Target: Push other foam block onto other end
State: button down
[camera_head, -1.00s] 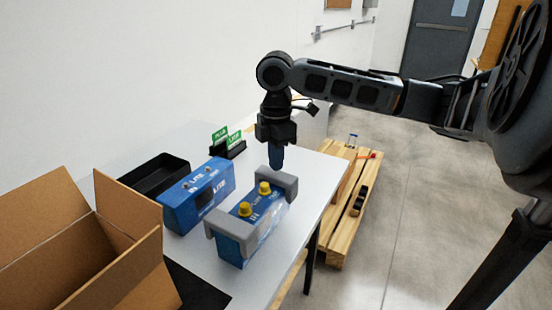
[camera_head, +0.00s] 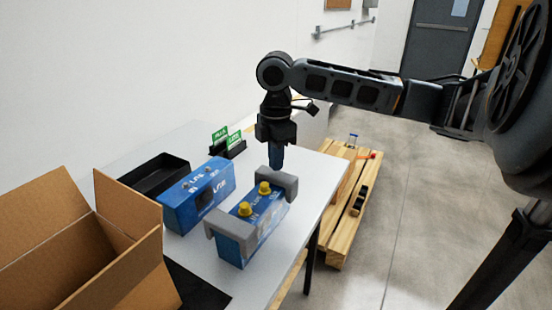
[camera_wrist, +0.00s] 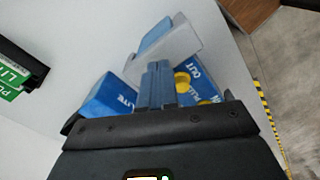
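A blue analyser (camera_head: 266,222) with two yellow caps stands on the white table (camera_head: 200,257). A grey foam block (camera_head: 228,233) fits over its near end. The other grey foam block (camera_head: 286,182) is at its far end, seated or nearly so; I cannot tell if it is fully down. My gripper (camera_head: 276,158) points down just above and behind this far block, its blue fingers together with nothing seen between them.
A second blue unit (camera_head: 198,196) without foam stands to the left, with a black tray (camera_head: 155,170) behind it. Green signs (camera_head: 228,138) stand at the back. An open cardboard box (camera_head: 135,262) is at the front left. A wooden pallet (camera_head: 340,225) lies right of the table.

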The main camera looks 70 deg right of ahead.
jog(key=shift+f+b, duration=0.45)
jog(key=shift+f, duration=0.35)
dwell(0.6)
dwell(0.4)
jog(key=shift+r+p, duration=2.55)
jog(key=shift+r, duration=0.5)
